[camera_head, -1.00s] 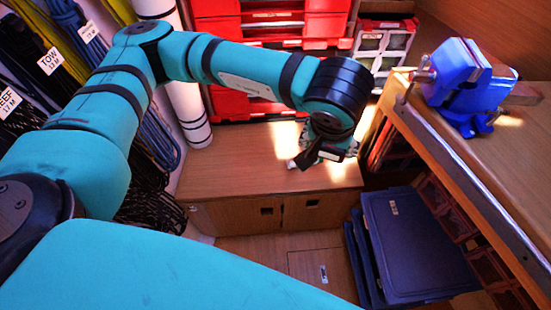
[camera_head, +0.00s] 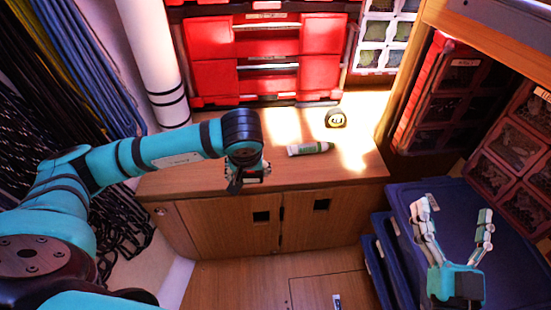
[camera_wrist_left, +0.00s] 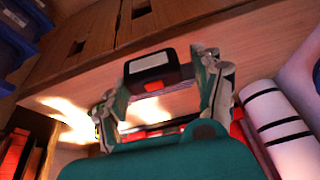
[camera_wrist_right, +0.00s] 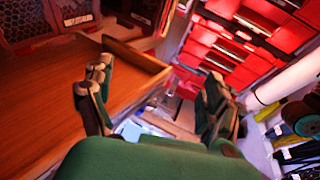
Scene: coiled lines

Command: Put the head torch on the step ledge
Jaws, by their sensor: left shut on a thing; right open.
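The head torch (camera_wrist_left: 152,68) is a black unit with a pale lens panel and a red button. My left gripper (camera_wrist_left: 158,80) is shut on it, with a finger on each side. In the head view my left gripper (camera_head: 247,180) hangs by the front edge of the step ledge (camera_head: 205,178), the wooden top above two cupboard doors. The torch is mostly hidden there, a dark shape at the fingers. Whether it touches the ledge I cannot tell. My right gripper (camera_head: 455,225) is open and empty, over blue bins at the right.
A white-green tube (camera_head: 310,148) and a round tape measure (camera_head: 335,118) lie on the ledge's right half. Red drawers (camera_head: 265,55) stand behind, a white roll (camera_head: 152,60) at the left. Blue bins (camera_head: 400,210) and a wooden bench (camera_head: 480,25) are at the right.

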